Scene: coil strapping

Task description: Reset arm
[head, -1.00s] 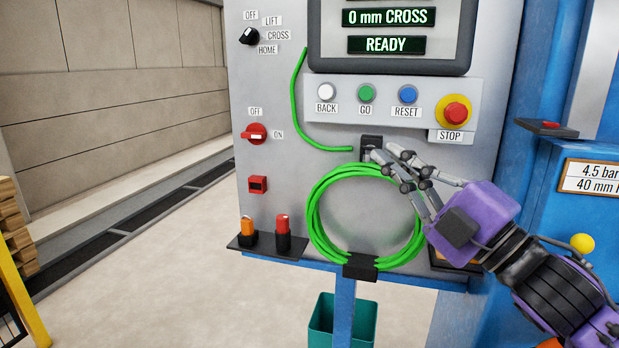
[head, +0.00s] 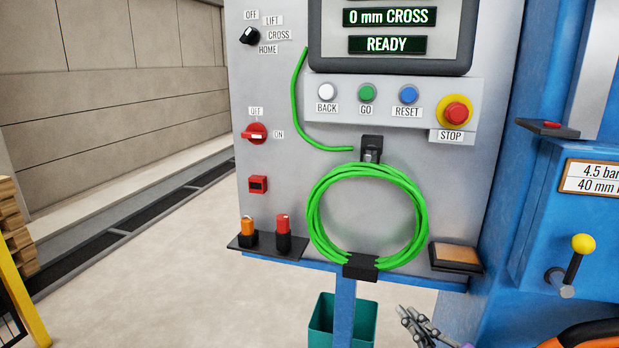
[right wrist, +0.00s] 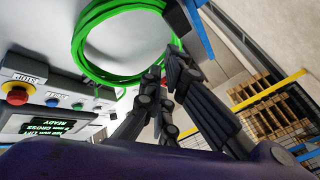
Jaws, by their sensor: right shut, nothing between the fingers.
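My right gripper (head: 418,322) shows only by its fingers at the bottom edge of the head view, below the panel and right of the teal bin. It is shut and empty. In the right wrist view its dark fingers (right wrist: 168,78) are close together, with the green cable coil behind them. The control panel (head: 285,110) stands upright, with a coiled green cable (head: 313,215) hanging on it. My left gripper is not in view.
The panel has white BACK, green GO and blue RESET buttons (head: 407,94) and a red STOP button (head: 456,112). A teal bin (head: 322,330) stands below. A blue machine (head: 560,225) with a yellow-knobbed lever (head: 582,243) is at right. The floor at left is clear.

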